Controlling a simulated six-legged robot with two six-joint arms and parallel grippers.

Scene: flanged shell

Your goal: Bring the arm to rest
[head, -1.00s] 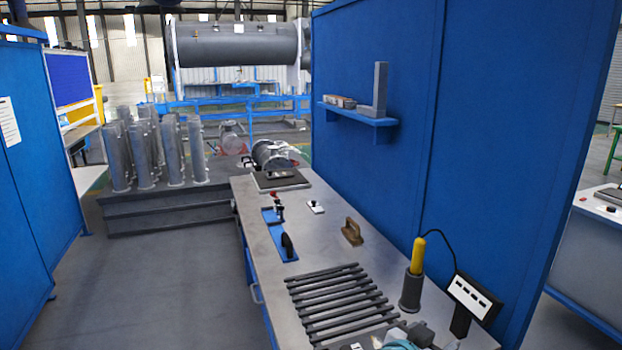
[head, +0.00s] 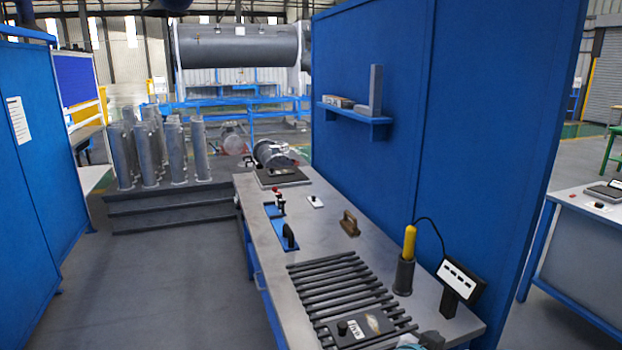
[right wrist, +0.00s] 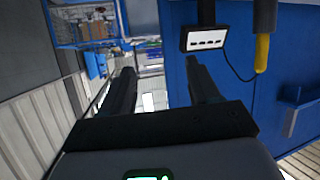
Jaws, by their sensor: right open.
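My right gripper (right wrist: 160,85) shows in the right wrist view with its two dark fingers spread apart and nothing between them. That view is turned over, with the blue partition and the white-faced box (right wrist: 207,40) near the right finger. In the head view neither gripper can be made out. A small teal and dark part at the bottom edge, by the bench's near end, is too cut off to tell. My left gripper is not in view.
The grey workbench (head: 330,235) carries a slatted rack (head: 325,285), a yellow-handled tool (head: 410,243) in a dark holder, a brown block (head: 349,224) and small clamps. A blue partition (head: 470,130) stands along its right side. Open floor (head: 170,270) lies to the left.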

